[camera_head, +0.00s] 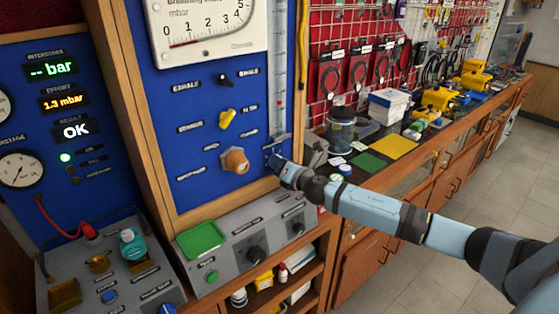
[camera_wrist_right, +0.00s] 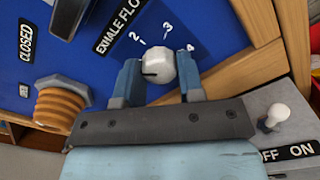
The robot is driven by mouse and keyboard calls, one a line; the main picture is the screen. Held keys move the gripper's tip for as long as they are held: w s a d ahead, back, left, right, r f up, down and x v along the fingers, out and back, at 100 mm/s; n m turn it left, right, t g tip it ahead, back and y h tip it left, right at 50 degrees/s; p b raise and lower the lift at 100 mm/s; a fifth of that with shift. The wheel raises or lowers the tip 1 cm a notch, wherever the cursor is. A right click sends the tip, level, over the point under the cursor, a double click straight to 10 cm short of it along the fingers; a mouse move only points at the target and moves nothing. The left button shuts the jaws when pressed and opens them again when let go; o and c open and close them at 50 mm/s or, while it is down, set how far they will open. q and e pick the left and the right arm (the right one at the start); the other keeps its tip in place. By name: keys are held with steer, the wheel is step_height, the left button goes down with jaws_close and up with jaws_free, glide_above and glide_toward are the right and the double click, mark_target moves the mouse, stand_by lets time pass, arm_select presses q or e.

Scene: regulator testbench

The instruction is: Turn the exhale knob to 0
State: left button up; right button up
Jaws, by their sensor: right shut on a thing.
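The exhale knob (camera_wrist_right: 159,65) is a small white faceted knob on the blue panel, under a label reading "EXHALE FLO". The digits 2, 3 and 4 show around its top; 0 and 1 are not visible. A black line on the knob points left in the right wrist view. My right gripper (camera_wrist_right: 158,78) has one blue finger on each side of the knob and is shut on it. In the head view my right gripper (camera_head: 275,156) is at the panel's lower right and hides the knob. My left gripper is not in view.
A brass fitting (camera_head: 237,160) sticks out just left of my right gripper; it also shows in the right wrist view (camera_wrist_right: 64,103). A yellow lever (camera_head: 227,118) sits above it. A wooden frame edges the panel. A grey control box (camera_head: 232,250) stands below.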

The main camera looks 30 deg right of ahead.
steer(key=n+p, duration=0.7)
steer(key=n, duration=0.8)
steer(key=shift+d, duration=0.15)
steer(key=shift+n+p, duration=0.3)
steer(key=shift+n, duration=0.1)
steer(key=o, duration=0.9)
